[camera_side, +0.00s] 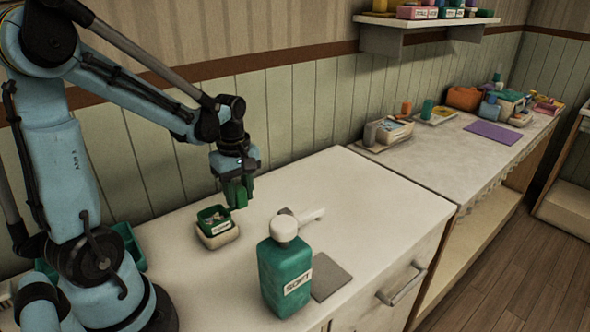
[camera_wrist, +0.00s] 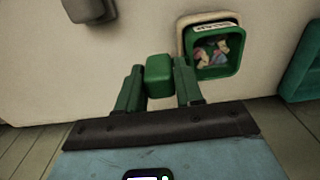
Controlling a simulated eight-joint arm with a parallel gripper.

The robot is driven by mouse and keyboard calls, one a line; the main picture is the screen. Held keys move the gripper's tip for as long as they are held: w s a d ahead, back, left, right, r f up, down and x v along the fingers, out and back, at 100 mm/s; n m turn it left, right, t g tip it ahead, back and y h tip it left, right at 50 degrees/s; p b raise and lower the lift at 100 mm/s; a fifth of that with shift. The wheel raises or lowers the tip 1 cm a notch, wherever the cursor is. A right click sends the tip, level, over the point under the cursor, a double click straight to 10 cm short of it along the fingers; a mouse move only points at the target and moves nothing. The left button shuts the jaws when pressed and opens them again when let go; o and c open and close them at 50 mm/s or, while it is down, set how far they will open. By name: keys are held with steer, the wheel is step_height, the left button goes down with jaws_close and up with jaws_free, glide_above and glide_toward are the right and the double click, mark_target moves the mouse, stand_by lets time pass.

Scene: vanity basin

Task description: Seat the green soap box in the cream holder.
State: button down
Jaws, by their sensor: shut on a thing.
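A green open-topped box (camera_side: 213,220) with a white label and small pale and pinkish pieces inside sits at the cream holder (camera_side: 219,238). In the wrist view the box (camera_wrist: 213,68) covers most of the holder (camera_wrist: 181,42), whose cream rim shows at the left and top. I cannot tell whether the box is fully down. My gripper (camera_side: 238,199) is just right of and behind the box in the side view. Its dark green fingers are shut on a small green block (camera_wrist: 158,72), apart from the box in the wrist view. The block's underside is hidden.
A teal soap bottle (camera_side: 286,275) with a white pump stands in front, beside a grey mat (camera_side: 330,277). A green tray (camera_side: 128,247) lies left, partly behind my arm. The counter (camera_side: 345,205) is clear to the right of the gripper.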

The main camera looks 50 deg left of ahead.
steer(key=shift+f, duration=0.45)
steer(key=c, duration=1)
jaws_free()
steer(key=shift+w, duration=0.2)
steer(key=shift+s+r, duration=0.2)
steer(key=shift+r, duration=0.95)
steer(key=shift+s+r, duration=0.25)
steer(key=shift+r, duration=0.85)
steer(key=shift+s+r, duration=0.2)
steer(key=shift+r, duration=0.95)
steer(key=o, duration=0.6)
step_height(320, 180, up, 12)
steer(key=shift+r, duration=0.1)
